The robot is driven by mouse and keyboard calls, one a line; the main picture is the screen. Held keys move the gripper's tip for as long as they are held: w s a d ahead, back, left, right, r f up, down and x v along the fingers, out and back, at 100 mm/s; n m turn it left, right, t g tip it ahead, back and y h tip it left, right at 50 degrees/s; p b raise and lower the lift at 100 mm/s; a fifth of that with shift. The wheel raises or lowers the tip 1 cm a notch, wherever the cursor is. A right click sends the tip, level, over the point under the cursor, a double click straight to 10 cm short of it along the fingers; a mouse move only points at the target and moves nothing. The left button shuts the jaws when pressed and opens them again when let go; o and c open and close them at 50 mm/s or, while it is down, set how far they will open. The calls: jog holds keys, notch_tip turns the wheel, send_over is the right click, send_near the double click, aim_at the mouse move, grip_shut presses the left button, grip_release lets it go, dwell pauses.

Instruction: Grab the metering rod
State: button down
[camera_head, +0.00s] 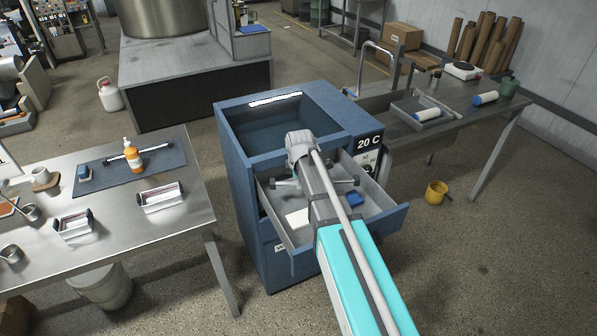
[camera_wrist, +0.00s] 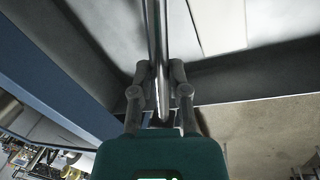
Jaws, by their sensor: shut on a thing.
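My gripper (camera_wrist: 160,72) is shut on the metering rod (camera_wrist: 157,30), a thin shiny steel rod, in the wrist view. The rod runs between the two fingers, and its near end shows just below the fingertips. Behind it is the pale floor of an open drawer. In the head view my arm reaches over the open grey drawer (camera_head: 386,214) of a blue cabinet (camera_head: 240,190) and hides the fingers. A bar with dark ends (camera_head: 346,182) shows in the drawer on both sides of my arm; I cannot tell if it is the held rod.
A white pad (camera_head: 297,218) and a blue block (camera_head: 355,199) lie in the drawer. A steel table (camera_head: 190,222) stands left, with a dark mat (camera_head: 172,160), an orange bottle (camera_head: 133,157) and small trays. Another table (camera_head: 470,115) is right. A yellow pot (camera_head: 436,192) sits on the floor.

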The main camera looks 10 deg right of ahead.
jog(key=shift+s+r+p, duration=0.25)
jog(key=shift+s+r, duration=0.05)
jog(key=shift+s, duration=0.45)
jog(key=shift+s+r+p, duration=0.2)
jog(key=shift+s+r, duration=0.15)
jog(key=shift+s, duration=0.35)
jog(key=shift+s+r+p, duration=0.25)
jog(key=shift+s+r, duration=0.05)
jog(key=shift+s, duration=0.45)
